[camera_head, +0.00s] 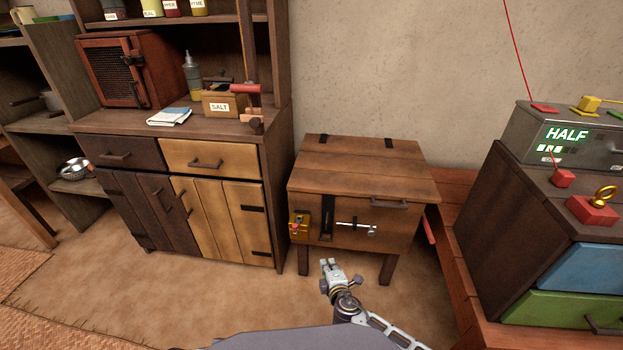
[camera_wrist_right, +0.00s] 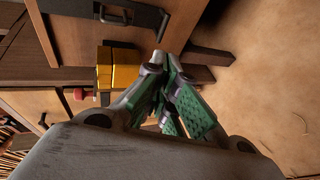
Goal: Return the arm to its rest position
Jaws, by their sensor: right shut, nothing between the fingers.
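My right gripper (camera_head: 328,266) is low in front of the wooden chest, shut and empty. In the right wrist view its green-padded fingers (camera_wrist_right: 170,95) are together with nothing between them. The wooden chest (camera_head: 365,185) stands on legs with its lid down. Its front has a dark vertical strap, a metal bolt (camera_head: 355,227) and a yellow box (camera_head: 299,225) with a red part. The yellow box also shows in the right wrist view (camera_wrist_right: 120,68), beyond the fingers and apart from them. My left gripper is in neither view.
A wooden cabinet (camera_head: 190,190) with a salt box (camera_head: 222,104) on top stands to the left. On the right, a dark unit with blue and green drawers (camera_head: 570,308) bears a grey box reading HALF (camera_head: 560,137). The floor (camera_head: 200,290) before the cabinet is clear.

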